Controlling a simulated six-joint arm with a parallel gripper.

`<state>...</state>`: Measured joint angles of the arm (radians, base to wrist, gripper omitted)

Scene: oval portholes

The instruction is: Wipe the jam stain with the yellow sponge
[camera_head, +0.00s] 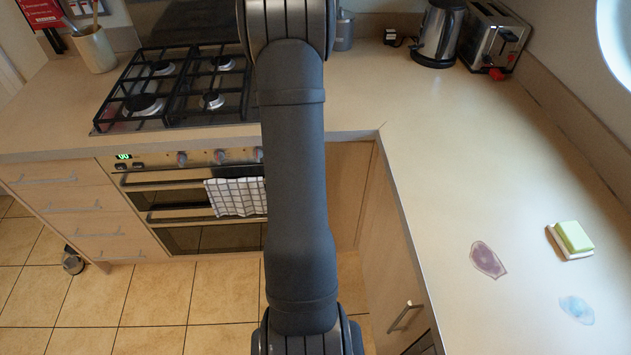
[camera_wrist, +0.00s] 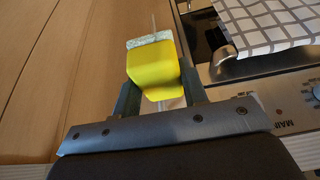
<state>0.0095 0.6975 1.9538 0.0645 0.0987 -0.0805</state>
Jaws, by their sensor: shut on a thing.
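The yellow sponge (camera_wrist: 152,68) with a grey-green scouring layer shows in the wrist view. It sits between the two fingers of my gripper (camera_wrist: 158,85), which is shut on it. Behind it are a wooden cabinet front and the oven front. In the head view my arm hides the gripper and this sponge. A purple stain (camera_head: 488,260), which looks like the jam, lies flat on the right counter. My gripper is away from this stain, which does not show in the wrist view.
A pale green sponge on a white base (camera_head: 573,238) and a light blue stain (camera_head: 576,309) lie right of the purple stain. A kettle (camera_head: 439,34), toaster (camera_head: 493,38) and gas hob (camera_head: 180,88) stand at the back. A checked towel (camera_head: 237,197) hangs on the oven.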

